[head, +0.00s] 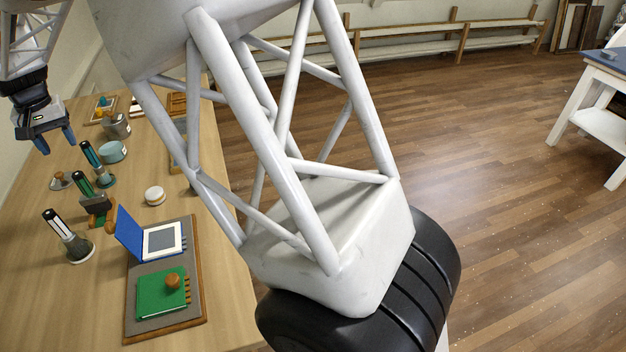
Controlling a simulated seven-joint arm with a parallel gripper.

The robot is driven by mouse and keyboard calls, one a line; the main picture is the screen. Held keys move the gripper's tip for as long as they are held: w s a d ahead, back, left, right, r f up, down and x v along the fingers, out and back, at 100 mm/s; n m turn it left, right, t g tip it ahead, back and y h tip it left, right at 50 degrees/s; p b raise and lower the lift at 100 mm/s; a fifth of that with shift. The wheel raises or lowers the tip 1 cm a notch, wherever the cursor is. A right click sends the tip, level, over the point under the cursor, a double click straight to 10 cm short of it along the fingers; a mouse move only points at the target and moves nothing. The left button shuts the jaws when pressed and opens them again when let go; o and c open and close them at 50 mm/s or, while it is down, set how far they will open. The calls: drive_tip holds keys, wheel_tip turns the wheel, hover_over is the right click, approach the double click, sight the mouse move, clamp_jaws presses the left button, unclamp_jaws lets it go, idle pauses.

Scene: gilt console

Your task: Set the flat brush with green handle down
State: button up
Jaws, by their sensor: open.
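My gripper (55,141) is at the upper left, pointing down above the back-left part of the wooden table. Its two blue fingertips are apart, and I see nothing between them. I cannot surely pick out the flat brush with green handle. A green, handle-like piece (80,184) stands tilted behind a dark grey block, below and to the right of my gripper and apart from it. Its lower end is hidden, so I cannot tell whether it is the brush.
Upright dark tools in round bases (79,247) stand nearby. A grey tray (150,324) holds a green book (150,299) and an open blue case (129,234). A white round tin (155,194) and a teal pot (112,152) stand on the table (35,315). My arm hides its right side.

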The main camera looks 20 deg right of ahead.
drive_tip(key=s+d+r+m, duration=0.1)
drive_tip(key=s+d+r, duration=0.25)
drive_tip(key=d, duration=0.75)
drive_tip(key=s+d+r+t, duration=0.15)
drive_tip(key=s+d, duration=0.35)
drive_tip(key=d, duration=0.6)
drive_tip(key=s+d+r+m, duration=0.1)
drive_tip(key=s+d+r, duration=0.3)
drive_tip(key=d, duration=0.7)
drive_tip(key=s+d+f, duration=0.3)
drive_tip(key=s+d, duration=0.7)
drive_tip(key=s, duration=0.3)
drive_tip(key=s+d+f+m+t, duration=0.1)
drive_tip(key=s+d+f, duration=0.3)
drive_tip(key=s+d, duration=0.6)
drive_tip(key=s, duration=0.3)
drive_tip(key=shift+s, duration=0.4)
